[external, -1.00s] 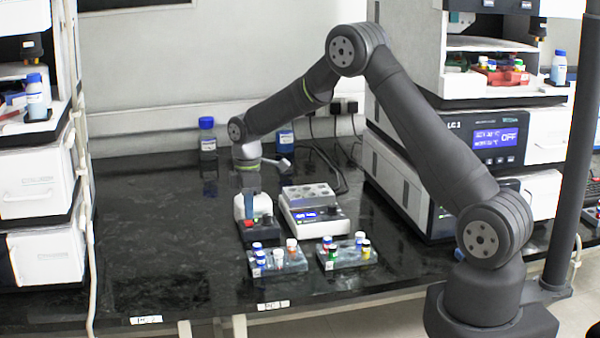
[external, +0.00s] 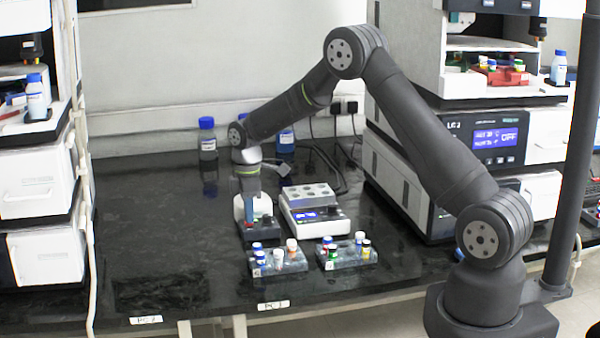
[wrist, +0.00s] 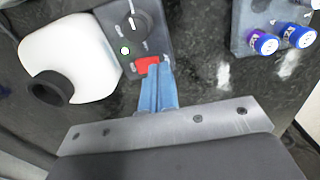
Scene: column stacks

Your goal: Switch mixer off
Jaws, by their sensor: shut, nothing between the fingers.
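The mixer (external: 259,230) stands on the black bench, with a white body and a dark front panel. In the wrist view its panel (wrist: 107,22) carries a black knob (wrist: 138,24), a small lit greenish-white lamp (wrist: 126,50) and a red switch (wrist: 148,66). The white body (wrist: 75,55) with its black cup (wrist: 50,88) is at the left. My gripper (wrist: 155,67) is shut and empty, its blue fingertips at the edge of the red switch. Whether they touch it, I cannot tell. In the external view my gripper (external: 249,217) points down over the mixer.
A white heating block (external: 313,209) with a blue display stands right of the mixer. Two vial racks, left (external: 279,263) and right (external: 346,256), stand in front. Blue-capped bottles (external: 207,139) stand behind. The bench left of the mixer is clear.

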